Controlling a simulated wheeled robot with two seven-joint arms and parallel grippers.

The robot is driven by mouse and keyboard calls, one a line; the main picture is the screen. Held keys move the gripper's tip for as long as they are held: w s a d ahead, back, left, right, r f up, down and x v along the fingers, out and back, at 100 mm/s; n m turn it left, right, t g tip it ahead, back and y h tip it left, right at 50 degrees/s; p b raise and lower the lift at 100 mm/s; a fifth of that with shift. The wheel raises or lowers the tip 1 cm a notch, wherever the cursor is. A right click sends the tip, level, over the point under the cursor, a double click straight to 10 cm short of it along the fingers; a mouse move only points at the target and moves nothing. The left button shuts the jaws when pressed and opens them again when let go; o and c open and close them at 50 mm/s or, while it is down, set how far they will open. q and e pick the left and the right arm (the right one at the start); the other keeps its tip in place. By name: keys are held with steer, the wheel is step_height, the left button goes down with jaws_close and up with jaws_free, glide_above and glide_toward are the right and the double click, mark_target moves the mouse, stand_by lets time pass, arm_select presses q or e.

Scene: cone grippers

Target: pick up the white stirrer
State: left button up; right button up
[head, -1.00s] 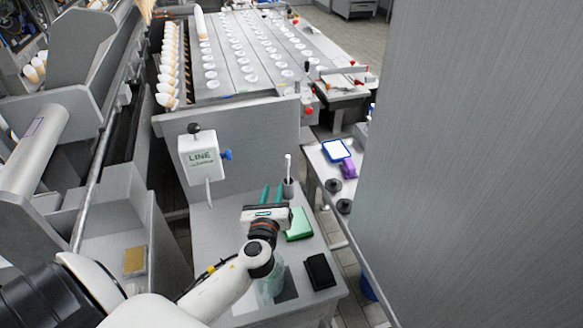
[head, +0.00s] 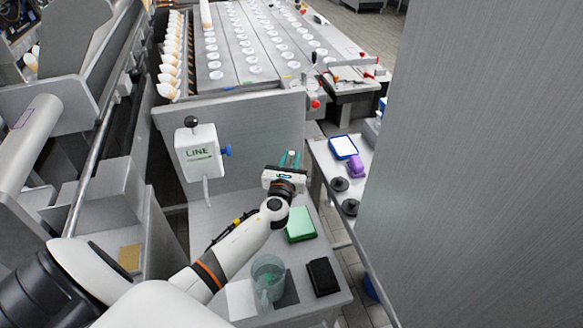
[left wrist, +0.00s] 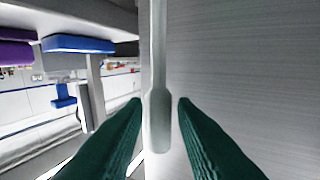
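The white stirrer (left wrist: 158,118) shows in the left wrist view as a thin pale stem with a wider paddle-like end. That end lies between the two green fingers of my left gripper (left wrist: 161,101), with a gap visible on each side. In the head view my left gripper (head: 289,160) is over the far end of the grey worktop, with its fingers pointing away and apart. The stirrer and its holder are mostly hidden behind the gripper there. My right gripper is not in view.
On the worktop are a green block (head: 300,225), a black pad (head: 322,277) and a clear jug (head: 268,282). A white LINE box (head: 198,152) stands left of the gripper. A grey panel (head: 480,170) fills the right.

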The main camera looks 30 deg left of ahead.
arm_select(q)
steer(key=shift+x, duration=1.25)
steer(key=shift+w+f, duration=0.1)
steer(key=shift+w, duration=0.05)
jaws_close()
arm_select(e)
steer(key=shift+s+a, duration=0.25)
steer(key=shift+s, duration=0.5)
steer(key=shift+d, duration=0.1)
